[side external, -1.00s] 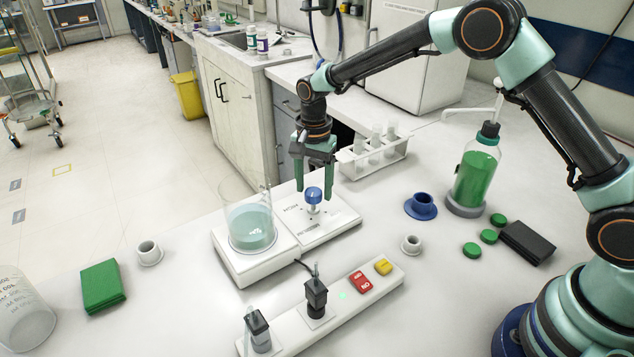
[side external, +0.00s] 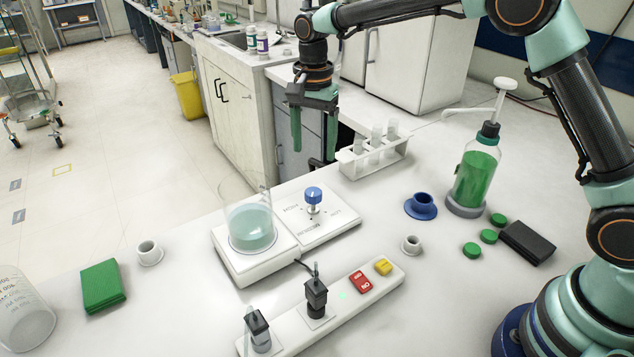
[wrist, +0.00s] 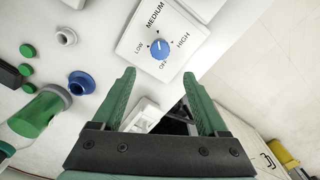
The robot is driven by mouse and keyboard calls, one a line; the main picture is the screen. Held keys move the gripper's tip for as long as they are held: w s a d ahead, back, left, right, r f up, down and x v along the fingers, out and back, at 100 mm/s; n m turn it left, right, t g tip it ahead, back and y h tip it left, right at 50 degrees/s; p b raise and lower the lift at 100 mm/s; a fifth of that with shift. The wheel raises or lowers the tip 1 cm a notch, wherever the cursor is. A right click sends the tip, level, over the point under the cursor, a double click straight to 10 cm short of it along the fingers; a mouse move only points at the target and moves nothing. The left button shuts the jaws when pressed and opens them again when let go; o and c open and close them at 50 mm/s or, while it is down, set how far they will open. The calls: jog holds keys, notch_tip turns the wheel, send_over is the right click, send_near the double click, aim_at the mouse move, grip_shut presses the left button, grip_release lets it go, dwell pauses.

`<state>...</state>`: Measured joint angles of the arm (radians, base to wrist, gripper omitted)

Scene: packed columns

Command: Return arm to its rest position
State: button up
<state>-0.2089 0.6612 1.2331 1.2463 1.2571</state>
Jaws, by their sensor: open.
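My gripper (side external: 314,135) is open and empty. It hangs in the air above and behind the stirrer's control plate, apart from the blue knob (side external: 313,194). In the wrist view my gripper (wrist: 163,98) shows its two green fingers spread wide, with nothing between them held. The blue knob (wrist: 160,49) stands on the white plate there, among the labels LOW, MEDIUM, HIGH and OFF. Its exact setting is too small to tell. A beaker of pale teal liquid (side external: 252,230) stands on the stirrer's white platform (side external: 262,269).
A white tube rack (side external: 374,157) stands near my gripper's right. A green-filled pump bottle (side external: 475,175), a blue flanged cup (side external: 421,207) and several green caps are on the right. A power strip (side external: 349,309) lies in front. A green pad (side external: 103,286) lies left.

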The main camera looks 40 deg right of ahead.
jog(key=shift+r, duration=0.85)
jog(key=s+d+r+n+t, duration=0.3)
jog(key=s+d+r+n, duration=0.3)
jog(key=s+r, duration=0.3)
jog(key=s+d+f+n+t, duration=0.1)
jog(key=s+d+n, duration=0.1)
jog(key=s, duration=0.4)
jog(key=s+d+f+n+t, duration=0.1)
jog(key=s+d+n, duration=0.1)
jog(key=s+n, duration=0.2)
jog(key=shift+s+d+f+t, duration=0.15)
jog(key=shift+s+d+t, duration=0.15)
jog(key=shift+s, duration=0.95)
